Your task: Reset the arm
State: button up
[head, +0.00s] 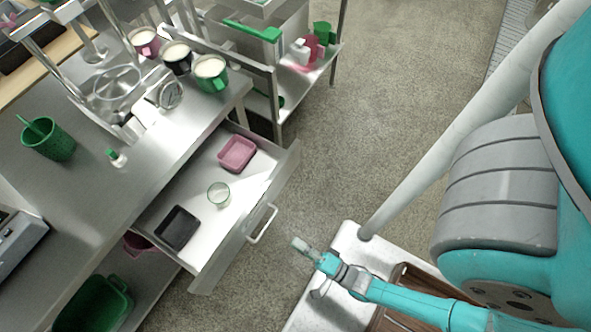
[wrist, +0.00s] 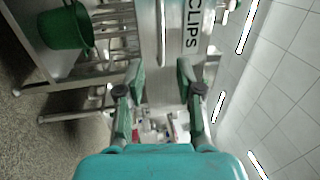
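My gripper (head: 301,246) is at the end of my teal arm (head: 400,299), low in the head view, to the right of the open drawer's front and apart from it. In the wrist view its two green-grey fingers (wrist: 157,85) stand apart with nothing between them. The arm reaches out to the left, over the floor beside my white base.
The steel drawer (head: 205,248) is pulled out and holds a pink tray (head: 237,154), a black tray (head: 177,228) and a glass (head: 219,193). The steel counter (head: 90,205) carries several cups. A green bin (wrist: 66,30) and a CLIPS label (wrist: 193,28) show in the wrist view. Floor at the top right is clear.

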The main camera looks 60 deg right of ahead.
jog(key=shift+s, duration=0.3)
dwell(0.5)
